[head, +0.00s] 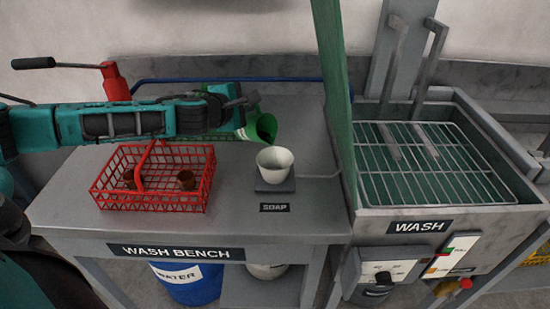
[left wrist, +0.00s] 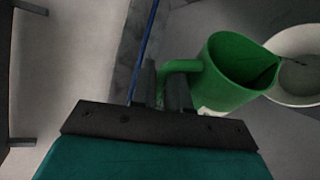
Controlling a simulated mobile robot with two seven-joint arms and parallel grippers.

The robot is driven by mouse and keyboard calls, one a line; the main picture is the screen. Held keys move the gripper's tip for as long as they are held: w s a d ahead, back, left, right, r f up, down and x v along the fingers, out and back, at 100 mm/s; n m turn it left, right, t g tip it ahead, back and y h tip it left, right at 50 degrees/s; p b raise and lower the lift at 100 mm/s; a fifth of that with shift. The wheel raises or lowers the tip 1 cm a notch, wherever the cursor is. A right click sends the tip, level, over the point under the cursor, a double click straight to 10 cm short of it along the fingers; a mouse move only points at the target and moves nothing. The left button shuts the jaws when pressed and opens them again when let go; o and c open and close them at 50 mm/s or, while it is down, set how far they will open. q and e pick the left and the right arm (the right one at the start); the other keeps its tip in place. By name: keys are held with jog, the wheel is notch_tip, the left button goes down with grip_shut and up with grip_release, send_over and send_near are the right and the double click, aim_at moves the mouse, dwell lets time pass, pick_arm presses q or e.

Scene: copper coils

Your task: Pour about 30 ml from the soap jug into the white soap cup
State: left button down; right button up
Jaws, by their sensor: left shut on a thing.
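The green soap jug (head: 262,129) is held above the wash bench, tilted with its mouth toward the right. It also shows in the left wrist view (left wrist: 226,80), with its spout over the rim of the white soap cup (left wrist: 297,82). The cup (head: 275,166) stands upright on a dark pad by the SOAP label. My left gripper (head: 236,112) is shut on the jug's handle. A thin dark streak shows near the spout in the left wrist view; I cannot tell whether it is liquid. My right gripper is not in view.
A red wire basket (head: 152,188) with small brown pieces stands left of the cup. A green post (head: 332,85) rises at the right of the bench. The wash sink with a wire rack (head: 430,165) is beyond it. A blue water drum (head: 188,285) stands below.

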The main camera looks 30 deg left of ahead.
pick_arm(q)
jog(key=shift+w+a, duration=0.1)
jog(key=shift+a, duration=0.2)
jog(key=shift+d+f+m+y+b, duration=0.1)
jog(key=shift+d+m+y+b, duration=0.2)
jog(key=shift+b, duration=0.7)
dwell(0.7)
